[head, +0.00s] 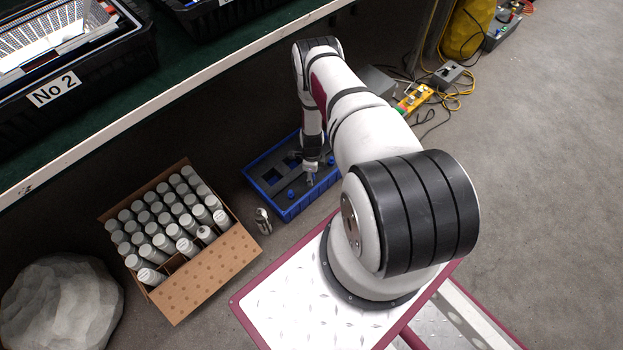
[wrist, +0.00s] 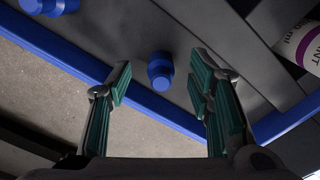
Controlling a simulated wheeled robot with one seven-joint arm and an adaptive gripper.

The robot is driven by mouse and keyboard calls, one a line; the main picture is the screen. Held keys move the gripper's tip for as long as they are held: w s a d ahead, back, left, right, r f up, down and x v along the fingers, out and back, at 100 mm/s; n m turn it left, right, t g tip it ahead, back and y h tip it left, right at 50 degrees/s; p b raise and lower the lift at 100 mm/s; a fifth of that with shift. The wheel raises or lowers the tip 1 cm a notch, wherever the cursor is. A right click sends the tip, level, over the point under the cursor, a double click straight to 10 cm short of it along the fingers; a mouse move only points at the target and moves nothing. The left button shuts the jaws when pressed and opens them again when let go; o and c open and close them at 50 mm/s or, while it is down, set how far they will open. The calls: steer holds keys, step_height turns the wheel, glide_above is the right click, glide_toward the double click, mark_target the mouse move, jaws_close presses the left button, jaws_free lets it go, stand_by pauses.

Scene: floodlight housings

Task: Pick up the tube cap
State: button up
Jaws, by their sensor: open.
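A small blue tube cap (wrist: 160,72) stands on a dark grey insert near the blue rim of a crate. In the wrist view it lies between my two fingers, nearer their tips, and I see no contact. My gripper (head: 311,176) is open and points down over the blue crate (head: 289,215) in the head view. Part of another blue cap (wrist: 48,5) shows at the top left of the wrist view. In the head view one blue cap (head: 290,193) is visible left of my gripper.
The insert has square recesses. A labelled white tube (wrist: 303,40) lies at the wrist view's top right. A cardboard box (head: 207,273) of grey-capped tubes stands left of the crate, with a small metallic object (head: 263,221) between. A shelf edge (head: 180,98) runs behind; cables and boxes lie beyond.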

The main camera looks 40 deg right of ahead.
steer(key=shift+f, duration=0.55)
steer(key=c, duration=0.9)
steer(key=shift+r, duration=0.1)
